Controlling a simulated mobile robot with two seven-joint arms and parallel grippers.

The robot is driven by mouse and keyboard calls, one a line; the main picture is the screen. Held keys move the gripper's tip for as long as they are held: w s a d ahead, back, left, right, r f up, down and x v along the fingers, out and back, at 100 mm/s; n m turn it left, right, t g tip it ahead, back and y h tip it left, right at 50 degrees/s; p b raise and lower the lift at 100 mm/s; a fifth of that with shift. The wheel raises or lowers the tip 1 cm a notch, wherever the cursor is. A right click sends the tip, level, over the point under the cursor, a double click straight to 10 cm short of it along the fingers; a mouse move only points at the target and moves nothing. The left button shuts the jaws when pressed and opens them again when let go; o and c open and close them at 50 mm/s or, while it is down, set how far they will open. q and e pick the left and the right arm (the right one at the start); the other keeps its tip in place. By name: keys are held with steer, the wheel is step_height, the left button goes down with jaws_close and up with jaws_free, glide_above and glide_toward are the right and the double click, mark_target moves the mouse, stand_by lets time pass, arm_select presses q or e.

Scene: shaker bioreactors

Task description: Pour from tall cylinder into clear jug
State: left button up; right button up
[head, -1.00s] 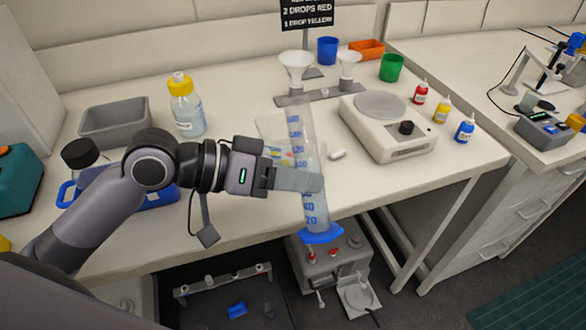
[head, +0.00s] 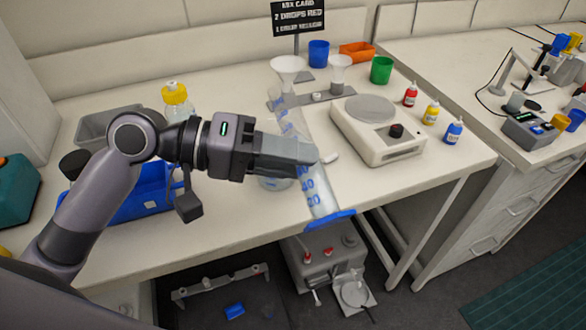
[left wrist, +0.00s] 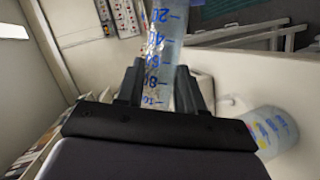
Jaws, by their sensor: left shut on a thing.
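My left gripper (head: 308,152) is shut around the tall clear cylinder (head: 318,194), which has blue graduation marks and a blue base. The cylinder is tilted, its top leaning to the upper left and its base at the lower right, off the bench's front edge. In the left wrist view the cylinder (left wrist: 168,50) stands between the fingers (left wrist: 160,88). The clear jug (head: 273,184) is on the bench, mostly hidden behind my gripper; it also shows at the right of the left wrist view (left wrist: 272,133), with coloured marks. I cannot tell the liquid level. My right gripper is out of view.
A balance (head: 376,132) and red (head: 410,95), yellow (head: 431,113) and blue (head: 453,132) dropper bottles stand to the right. A funnel stand (head: 300,100) is behind. A yellow-capped bottle (head: 176,98), grey tray (head: 95,125) and blue tray (head: 140,200) are at left.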

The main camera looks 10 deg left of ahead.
mark_target(286, 126)
arm_select(q)
steer(key=shift+w+a+r+n+h, duration=0.2)
steer(key=shift+w+r+n+h, duration=0.1)
steer(key=shift+r+n, duration=0.3)
steer(key=shift+r, duration=0.3)
steer(key=shift+w+a+r+n+g+h, duration=0.2)
steer(key=shift+r+n+g+h, duration=0.1)
steer(key=shift+r+n, duration=0.15)
steer(key=shift+r, duration=0.15)
steer(key=shift+r+n, duration=0.15)
steer(key=shift+n, duration=0.1)
steer(key=shift+w+r+n+h, duration=0.15)
steer(key=shift+r+n+h, duration=0.15)
steer(key=shift+r+n, duration=0.25)
steer(key=shift+a+r+n, duration=0.1)
steer(key=shift+r+n, duration=0.15)
steer(key=shift+r, duration=0.05)
steer(key=shift+w+a+r+n+g+h, duration=0.1)
steer(key=shift+w+r+n+g+h, duration=0.15)
steer(key=shift+r+n+h, duration=0.3)
steer(key=shift+r, duration=0.1)
